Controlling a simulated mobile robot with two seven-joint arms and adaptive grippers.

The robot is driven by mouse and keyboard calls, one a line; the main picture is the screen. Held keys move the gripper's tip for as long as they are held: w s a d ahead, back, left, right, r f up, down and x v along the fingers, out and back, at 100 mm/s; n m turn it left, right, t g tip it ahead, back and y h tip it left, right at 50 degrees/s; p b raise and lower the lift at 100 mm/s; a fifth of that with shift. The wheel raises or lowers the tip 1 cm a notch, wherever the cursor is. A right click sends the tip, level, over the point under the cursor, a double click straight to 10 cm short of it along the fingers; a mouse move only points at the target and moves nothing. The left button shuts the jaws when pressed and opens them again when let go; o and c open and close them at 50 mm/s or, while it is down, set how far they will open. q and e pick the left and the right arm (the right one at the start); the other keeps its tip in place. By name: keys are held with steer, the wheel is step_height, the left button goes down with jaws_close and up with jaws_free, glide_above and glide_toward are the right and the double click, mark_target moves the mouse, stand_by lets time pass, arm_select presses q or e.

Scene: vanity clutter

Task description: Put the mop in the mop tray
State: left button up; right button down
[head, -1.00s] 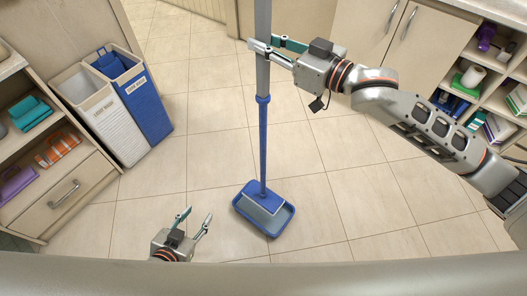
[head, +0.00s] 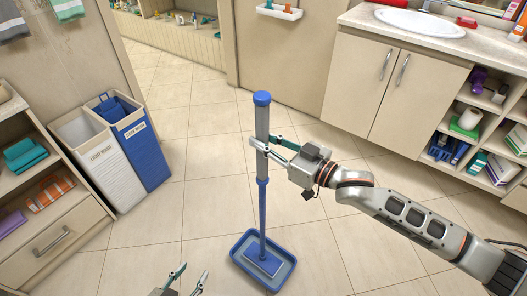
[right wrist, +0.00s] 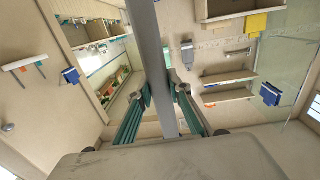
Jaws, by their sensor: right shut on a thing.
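The mop has a grey and blue handle (head: 262,118) with a blue cap, and it stands upright in the head view. Its flat blue-grey head (head: 263,264) appears inside the blue mop tray (head: 238,250) on the floor, with the tray rim visible around it. I cannot tell how firmly it rests on the tray bottom. My right gripper (head: 263,144) is shut on the upper handle. The right wrist view shows its fingers (right wrist: 162,92) on both sides of the grey handle (right wrist: 150,35). My left gripper (head: 190,282) is open and empty at the bottom edge, left of the tray.
Two bins, one white (head: 105,165) and one blue (head: 145,150), stand at the left beside a shelf unit with towels (head: 25,155). A sink cabinet (head: 375,95) and open shelves (head: 480,125) stand at the right. Tiled floor around the tray is clear.

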step_height(320, 180, down, 4)
steer(key=shift+r+b, duration=0.15)
steer(key=shift+b, duration=0.3)
steer(key=c, duration=1.9)
jaws_free()
steer(key=shift+f, duration=0.2)
steer(key=shift+r, duration=0.1)
